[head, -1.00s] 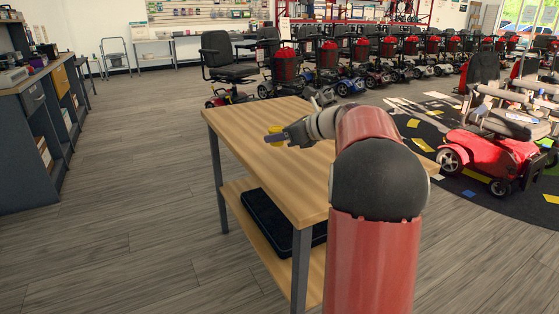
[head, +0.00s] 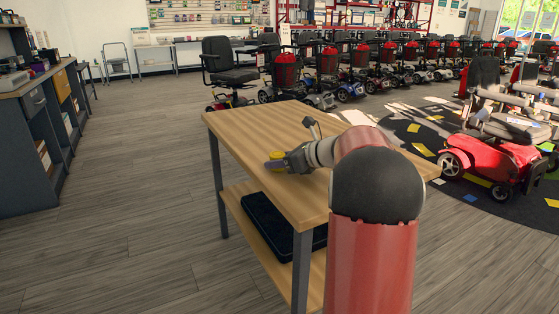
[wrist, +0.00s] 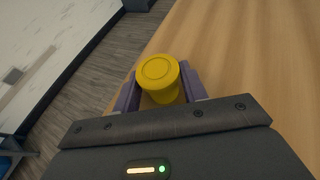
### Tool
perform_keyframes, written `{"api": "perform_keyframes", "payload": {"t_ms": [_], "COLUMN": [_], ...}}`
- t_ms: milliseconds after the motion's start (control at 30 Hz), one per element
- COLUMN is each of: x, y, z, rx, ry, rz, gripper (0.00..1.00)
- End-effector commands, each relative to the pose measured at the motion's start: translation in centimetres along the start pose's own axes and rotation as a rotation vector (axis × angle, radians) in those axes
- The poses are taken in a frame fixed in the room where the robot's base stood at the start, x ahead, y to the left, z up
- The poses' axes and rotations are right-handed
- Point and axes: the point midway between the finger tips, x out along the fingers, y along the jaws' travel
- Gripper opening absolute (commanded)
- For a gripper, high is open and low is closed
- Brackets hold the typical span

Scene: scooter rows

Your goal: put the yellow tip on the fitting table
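The yellow tip (wrist: 160,78) is a short round cap with a wider disc-shaped top. It sits between the two purple fingers of my gripper (wrist: 156,92), which touch it on both sides. In the head view the tip (head: 276,155) shows as a small yellow patch at the end of my gripper (head: 274,163), low over the left part of the fitting table (head: 245,125). The table has a light wooden top and grey legs. I cannot tell whether the tip touches the wood. My arm hides the right part of the tabletop.
A dark tray (head: 268,222) lies on the table's lower shelf. A grey counter (head: 35,130) stands at the left. Rows of scooters (head: 400,65) stand behind, and a red scooter (head: 490,155) is at the right. The tabletop around the gripper looks clear.

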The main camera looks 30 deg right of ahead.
Motion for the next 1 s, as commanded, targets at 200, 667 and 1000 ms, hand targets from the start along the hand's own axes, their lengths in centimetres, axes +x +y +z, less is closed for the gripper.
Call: {"api": "perform_keyframes", "payload": {"t_ms": [200,667,1000], "x": [0.0,-3.5,-10.3], "y": [0.0,-0.1,-0.1], "z": [0.1,0.4,0.3], "rx": [-0.001,-0.001,0.000], "ry": [0.000,-0.001,0.000], "rz": [0.000,-0.004,-0.002], "gripper": [0.60,0.60,0.60]}}
